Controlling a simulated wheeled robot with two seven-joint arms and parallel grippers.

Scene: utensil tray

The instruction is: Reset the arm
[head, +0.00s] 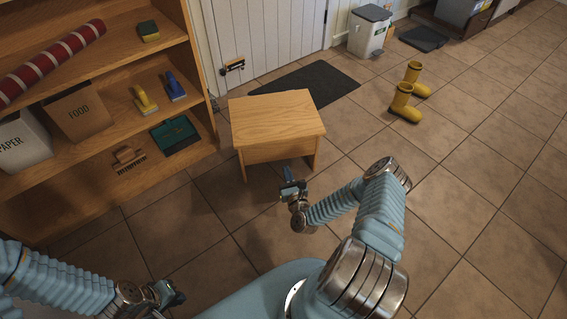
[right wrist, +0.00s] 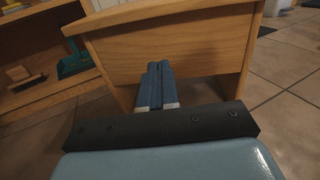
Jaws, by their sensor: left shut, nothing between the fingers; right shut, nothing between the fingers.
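My right gripper (head: 289,181) is in the middle of the head view, in front of the near side of a small wooden stool (head: 276,114). In the right wrist view its two blue fingers (right wrist: 156,84) are together with nothing between them, pointing at the stool's front panel (right wrist: 180,50). I cannot tell whether the fingertips touch the panel. My left gripper (head: 172,297) is low at the lower left of the head view, shut and empty. No utensil tray shows.

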